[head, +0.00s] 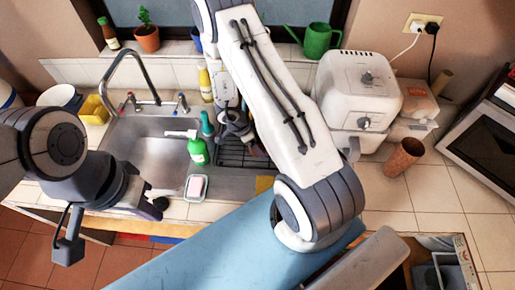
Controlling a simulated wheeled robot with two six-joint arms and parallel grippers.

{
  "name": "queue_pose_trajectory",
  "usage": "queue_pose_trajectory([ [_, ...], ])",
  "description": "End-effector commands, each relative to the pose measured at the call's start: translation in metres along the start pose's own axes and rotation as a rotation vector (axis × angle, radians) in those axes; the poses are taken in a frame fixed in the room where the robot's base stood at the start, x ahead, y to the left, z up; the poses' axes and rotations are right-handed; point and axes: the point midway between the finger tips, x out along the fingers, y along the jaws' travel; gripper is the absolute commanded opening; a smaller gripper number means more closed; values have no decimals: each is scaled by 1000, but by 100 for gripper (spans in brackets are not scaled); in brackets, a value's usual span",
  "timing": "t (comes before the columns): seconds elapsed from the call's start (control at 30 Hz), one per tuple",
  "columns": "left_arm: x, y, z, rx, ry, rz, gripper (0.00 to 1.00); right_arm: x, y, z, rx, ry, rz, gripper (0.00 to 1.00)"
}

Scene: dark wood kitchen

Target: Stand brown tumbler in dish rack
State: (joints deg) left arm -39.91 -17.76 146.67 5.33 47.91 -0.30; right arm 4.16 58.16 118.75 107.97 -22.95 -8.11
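The brown tumbler (403,158) stands on the tiled counter at the right, in front of the white appliance. No gripper touches it. The black wire dish rack (232,156) is right of the sink, partly hidden by my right arm. My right gripper (238,130) is over the rack's back part, far left of the tumbler. It is small and partly covered, so I cannot tell its finger opening. My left gripper (153,197) is at the sink's front edge, far from the tumbler. Its dark fingers look apart, with nothing seen between them.
The sink (153,150) has a tall curved faucet. A green soap bottle (198,152) and a soap dish (196,187) stand between sink and rack. The white appliance (357,92) is behind the tumbler; a microwave (485,150) is at the right. Counter (435,190) around the tumbler's front is clear.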

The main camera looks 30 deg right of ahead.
Motion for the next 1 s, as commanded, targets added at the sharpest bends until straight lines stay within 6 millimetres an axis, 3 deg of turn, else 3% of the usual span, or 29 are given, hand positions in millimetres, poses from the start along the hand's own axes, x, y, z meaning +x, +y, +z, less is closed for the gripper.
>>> queue_pose_trajectory([
  [0.4, 50, -4, 3, 3, 0, 0, 0, 39, -1, 16, 1, 1, 0, 30],
  [0.87, 51, -4, 3, 2, 0, 0, 0, 41, 0, 16, 0, 0, 1, 30],
  [0.9, 50, -4, 3, 2, 0, 0, 0, 40, 0, 16, 1, 0, 0, 97],
  [1.0, 50, -4, 3, 2, 0, 0, 0, 40, 0, 16, 1, 0, 0, 100],
])
